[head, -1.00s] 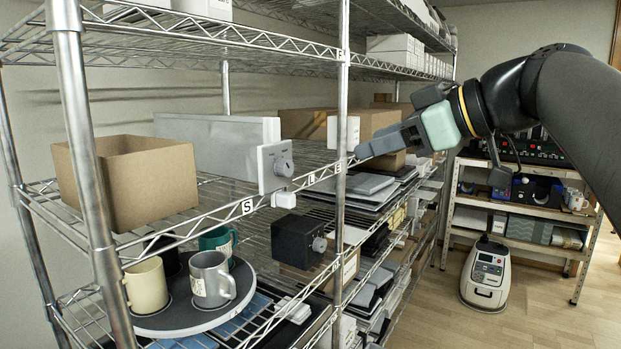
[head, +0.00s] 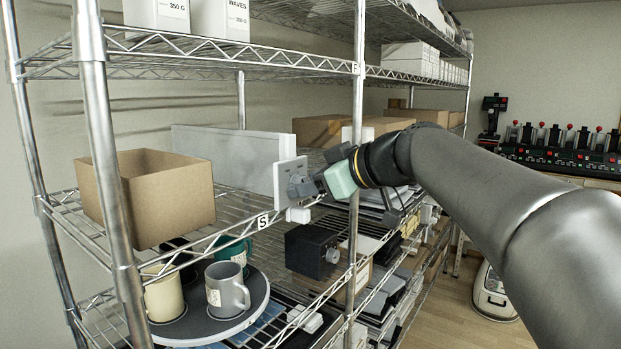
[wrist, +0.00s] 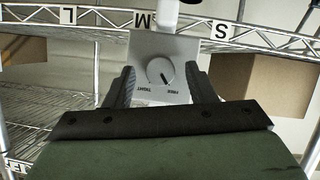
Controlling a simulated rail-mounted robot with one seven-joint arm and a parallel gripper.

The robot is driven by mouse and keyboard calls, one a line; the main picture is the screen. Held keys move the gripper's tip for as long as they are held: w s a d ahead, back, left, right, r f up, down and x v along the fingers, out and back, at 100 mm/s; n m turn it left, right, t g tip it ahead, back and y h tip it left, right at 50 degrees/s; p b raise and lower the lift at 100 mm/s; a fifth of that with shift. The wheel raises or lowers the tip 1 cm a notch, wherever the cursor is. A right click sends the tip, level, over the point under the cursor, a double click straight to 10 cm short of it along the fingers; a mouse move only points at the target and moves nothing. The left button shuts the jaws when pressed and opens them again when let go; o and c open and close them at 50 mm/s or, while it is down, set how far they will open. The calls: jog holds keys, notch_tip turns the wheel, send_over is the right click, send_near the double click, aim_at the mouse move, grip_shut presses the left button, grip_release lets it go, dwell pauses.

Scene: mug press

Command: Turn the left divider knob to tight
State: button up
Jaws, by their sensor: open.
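The left divider is a long light grey panel (head: 228,145) with a white end plate (head: 286,168) on the middle shelf. In the wrist view, the round grey knob (wrist: 160,71) sits on this plate, which is marked TIGHT and FREE and appears upside down. The knob's dark pointer line slants toward the FREE side. My gripper (wrist: 160,68) is open, one finger on each side of the knob, with gaps showing between fingers and knob. In the head view, my gripper (head: 300,187) is at the plate and hides the knob.
A cardboard box (head: 160,205) stands left of the divider. The shelf post (head: 356,150) is close to my gripper's right. An S tag (head: 263,221) marks the shelf edge.

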jog(key=shift+w+a+f, duration=0.15)
jog(key=shift+a, duration=0.1)
jog(key=c, duration=1)
jog(key=shift+o, duration=0.2)
jog(key=shift+w+d+f+m+g+y+b, duration=0.1)
jog(key=shift+m+g+y+b, duration=0.15)
jog(key=shift+m+g+y, duration=0.9)
jog(key=shift+w+d+r+m+g+y+b, duration=0.15)
jog(key=shift+m+g+y, duration=0.25)
jog(key=shift+m, duration=1.6)
jog(key=shift+w+f+m+g+y+b, duration=0.25)
jog(key=shift+m+g+y, duration=0.5)
jog(key=shift+m, duration=0.8)
jog(key=shift+s+r, duration=0.1)
jog(key=shift+s, duration=0.1)
